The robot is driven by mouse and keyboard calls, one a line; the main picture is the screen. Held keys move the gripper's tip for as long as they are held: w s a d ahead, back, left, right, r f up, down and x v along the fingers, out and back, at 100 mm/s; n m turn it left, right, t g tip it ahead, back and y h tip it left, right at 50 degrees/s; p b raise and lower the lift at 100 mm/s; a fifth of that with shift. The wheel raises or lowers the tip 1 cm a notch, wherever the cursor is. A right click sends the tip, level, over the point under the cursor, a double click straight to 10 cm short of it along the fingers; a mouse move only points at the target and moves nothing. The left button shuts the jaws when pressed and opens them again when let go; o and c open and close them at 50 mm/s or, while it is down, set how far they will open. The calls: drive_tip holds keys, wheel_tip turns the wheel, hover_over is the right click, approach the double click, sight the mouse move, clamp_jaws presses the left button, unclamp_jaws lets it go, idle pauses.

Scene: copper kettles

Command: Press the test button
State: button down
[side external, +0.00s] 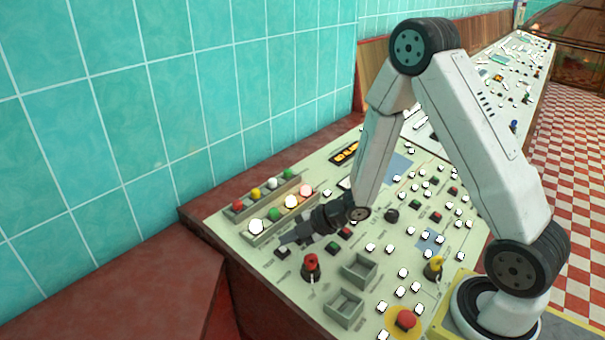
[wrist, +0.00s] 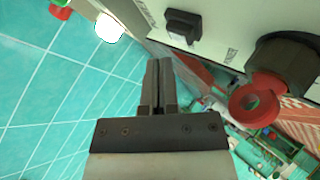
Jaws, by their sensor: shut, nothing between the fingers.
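The sloped pale control panel (side external: 330,295) carries many buttons and lamps. A small dark square button (side external: 282,252) sits near its front left edge, and a dark square button (wrist: 182,25) shows in the wrist view. I cannot read a label that marks either as the test button. My gripper (side external: 288,241) is shut and empty, with its tips close to the small dark button in the side view. In the wrist view my gripper (wrist: 157,66) points up the picture, its tips below and left of the dark button and apart from it in the picture. Contact cannot be told.
A red knob (side external: 311,264) stands just right of my gripper; a red ring-shaped part on a dark base (wrist: 257,97) shows in the wrist view. Coloured lamps (side external: 273,184) stand in rows behind. Empty grey boxes (side external: 358,270) and a red mushroom button (side external: 405,320) are nearer the front.

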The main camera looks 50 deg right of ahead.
drive_tip(key=shift+s+r, duration=0.25)
drive_tip(key=shift+r, duration=0.85)
drive_tip(key=shift+s+r, duration=0.2)
drive_tip(key=shift+r, duration=0.9)
